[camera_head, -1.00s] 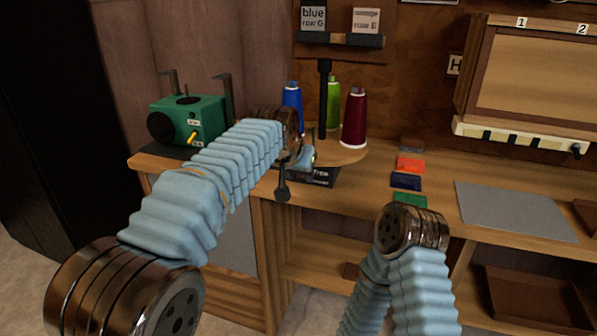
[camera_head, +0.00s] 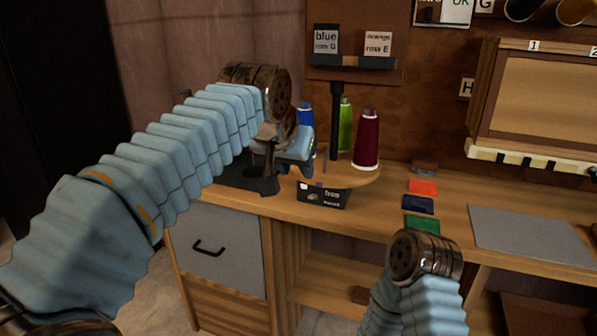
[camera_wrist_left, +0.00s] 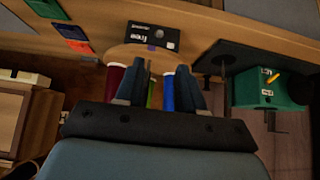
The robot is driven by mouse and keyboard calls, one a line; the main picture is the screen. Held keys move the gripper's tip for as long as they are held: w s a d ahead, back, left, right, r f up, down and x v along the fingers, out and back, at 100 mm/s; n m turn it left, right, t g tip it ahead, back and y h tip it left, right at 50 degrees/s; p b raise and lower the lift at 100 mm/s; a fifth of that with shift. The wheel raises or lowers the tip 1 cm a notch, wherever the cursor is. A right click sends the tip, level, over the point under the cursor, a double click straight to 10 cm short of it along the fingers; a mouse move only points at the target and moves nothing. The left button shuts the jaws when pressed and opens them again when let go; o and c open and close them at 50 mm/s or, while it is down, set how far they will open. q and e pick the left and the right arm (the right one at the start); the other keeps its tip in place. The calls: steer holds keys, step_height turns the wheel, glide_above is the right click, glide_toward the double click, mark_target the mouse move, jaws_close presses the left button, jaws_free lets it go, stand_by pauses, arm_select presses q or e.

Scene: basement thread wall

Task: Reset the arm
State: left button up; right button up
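My left arm (camera_head: 190,135) reaches in from the left, with its wrist bent down over the bench. My left gripper (camera_head: 283,165) is partly hidden by its own wrist, in front of the thread spools. In the left wrist view my left gripper (camera_wrist_left: 162,90) shows two dark fingers spread apart. No held object shows between them; a maroon spool (camera_wrist_left: 115,80), a green spool (camera_wrist_left: 150,92) and a blue spool (camera_wrist_left: 168,92) stand beyond. Of my right arm (camera_head: 425,260) only a bent part shows at the lower right; its gripper is out of view.
The spools, such as the maroon one (camera_head: 367,140), stand on a round wooden stand (camera_head: 345,178) with a post. A black "free" box (camera_head: 322,195), coloured cards (camera_head: 422,187) and a grey mat (camera_head: 530,235) lie on the bench. A green machine (camera_wrist_left: 255,88) shows in the wrist view.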

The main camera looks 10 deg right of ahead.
arm_select(q)
steer(key=w+a+f+n+g+y, duration=0.1)
steer(key=w+a+f, duration=0.15)
steer(key=f, duration=0.65)
steer(key=w+a+f, duration=0.2)
steer(key=w+f, duration=0.2)
steer(key=f, duration=0.5)
steer(key=s+a+f+n+g, duration=0.1)
steer(key=a+f, duration=0.3)
steer(key=f, duration=0.6)
steer(key=a+f+n+g, duration=0.1)
steer(key=a+f, duration=0.3)
steer(key=f, duration=0.6)
steer(key=s+a+f+n+g, duration=0.1)
steer(key=s+a+f, duration=0.2)
steer(key=f, duration=0.3)
steer(key=s+a+f+n, duration=0.1)
steer(key=s+a+f, duration=0.25)
steer(key=f, duration=0.25)
steer(key=s+a+f+n+g, duration=0.1)
steer(key=s+f, duration=0.3)
steer(key=s, duration=0.6)
steer(key=s+a+f+n, duration=0.2)
steer(key=s+f, duration=0.3)
steer(key=s, duration=0.6)
steer(key=shift+a+f+g+h, duration=0.2)
steer(key=shift+a+g+h, duration=0.2)
steer(key=shift+a, duration=0.1)
